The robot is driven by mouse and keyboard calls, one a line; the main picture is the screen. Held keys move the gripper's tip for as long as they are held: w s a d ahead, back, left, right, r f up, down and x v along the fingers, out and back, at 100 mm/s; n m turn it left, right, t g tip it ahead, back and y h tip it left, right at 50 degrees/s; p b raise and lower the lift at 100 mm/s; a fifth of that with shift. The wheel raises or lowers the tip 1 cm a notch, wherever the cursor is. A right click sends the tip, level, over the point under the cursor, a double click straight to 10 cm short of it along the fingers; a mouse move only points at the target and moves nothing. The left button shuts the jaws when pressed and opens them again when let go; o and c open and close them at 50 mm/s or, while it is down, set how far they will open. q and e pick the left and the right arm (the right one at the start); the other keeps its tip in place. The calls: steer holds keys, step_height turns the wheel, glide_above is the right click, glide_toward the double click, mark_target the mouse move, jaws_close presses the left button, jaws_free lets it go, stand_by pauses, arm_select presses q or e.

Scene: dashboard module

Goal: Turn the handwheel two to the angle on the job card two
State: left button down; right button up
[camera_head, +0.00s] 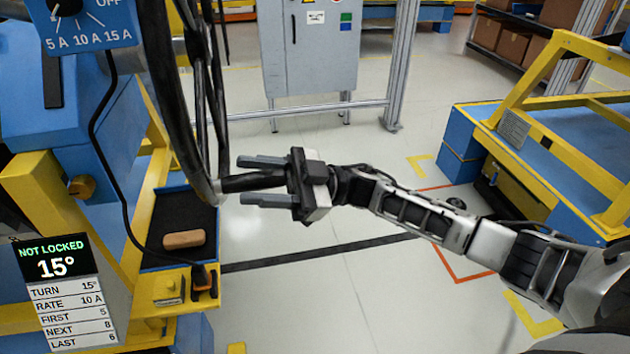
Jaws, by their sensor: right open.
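A large dark handwheel (168,85) stands nearly edge-on at the upper left; I cannot read its number. A black handle (245,183) sticks out from its lower rim to the right. My right gripper (242,180) is open, with one finger above the handle and one below it; contact cannot be told. A job card (70,303) at the lower left reads TURN 15° and RATE 10 A. The display (55,260) above it reads NOT LOCKED and 15°. My left gripper is out of view.
A dial (75,15) marked 5 A, 10 A and 15 A is at the top left. A black tray (165,220) holds a tan block (184,239). A grey cabinet (310,55) stands behind, and a yellow and blue frame (560,150) at right.

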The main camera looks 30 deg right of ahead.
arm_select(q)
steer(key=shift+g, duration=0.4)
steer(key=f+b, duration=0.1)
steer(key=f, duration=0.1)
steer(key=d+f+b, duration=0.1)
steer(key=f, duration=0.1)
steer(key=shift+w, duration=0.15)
arm_select(e)
steer(key=v, duration=1.5)
steer(key=shift+d, duration=0.2)
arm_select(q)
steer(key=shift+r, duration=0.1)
arm_select(e)
steer(key=shift+s+f, duration=0.1)
